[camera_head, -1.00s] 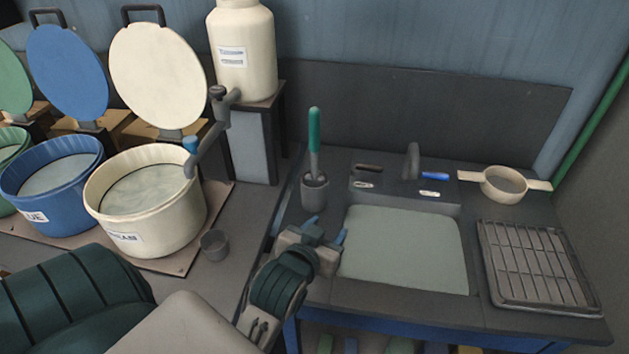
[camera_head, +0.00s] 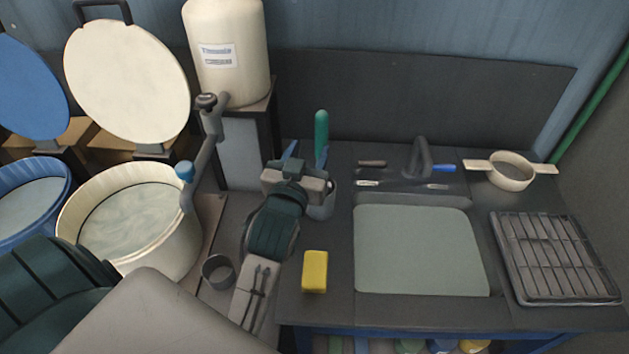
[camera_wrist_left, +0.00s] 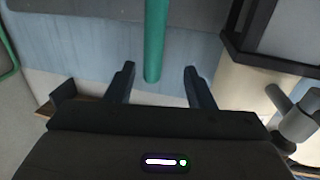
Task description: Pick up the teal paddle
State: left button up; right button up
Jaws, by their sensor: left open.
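The teal paddle (camera_head: 321,130) stands upright in a grey cup (camera_head: 323,205) at the back left of the sink counter; only its teal handle shows clearly. My left gripper (camera_head: 306,153) is open in front of the cup, with its blue fingers pointing to the handle. In the left wrist view the teal handle (camera_wrist_left: 155,42) reaches between the two open fingers (camera_wrist_left: 159,72), nearer the left one, with gaps on both sides. The gripper hides part of the paddle and cup in the head view. My right gripper is not in view.
A yellow sponge (camera_head: 315,271) lies right of my left arm. A cream tub (camera_head: 130,225) and a jointed tap arm (camera_head: 207,150) stand left of the gripper.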

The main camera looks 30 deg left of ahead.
aim_at(320, 136)
pick_arm(q)
jog(key=shift+w+d+r, duration=0.1)
jog(key=shift+w+r, duration=0.05)
jog(key=shift+w, duration=0.95)
jog(key=shift+w+p, duration=0.25)
jog(key=shift+p, duration=0.05)
jog(key=p+x, duration=0.2)
jog(key=x, duration=0.2)
jog(key=shift+w, duration=0.2)
jog(key=shift+w+f, duration=0.25)
jog(key=shift+w, duration=0.05)
jog(key=shift+w+f, duration=0.1)
jog(key=c, duration=1)
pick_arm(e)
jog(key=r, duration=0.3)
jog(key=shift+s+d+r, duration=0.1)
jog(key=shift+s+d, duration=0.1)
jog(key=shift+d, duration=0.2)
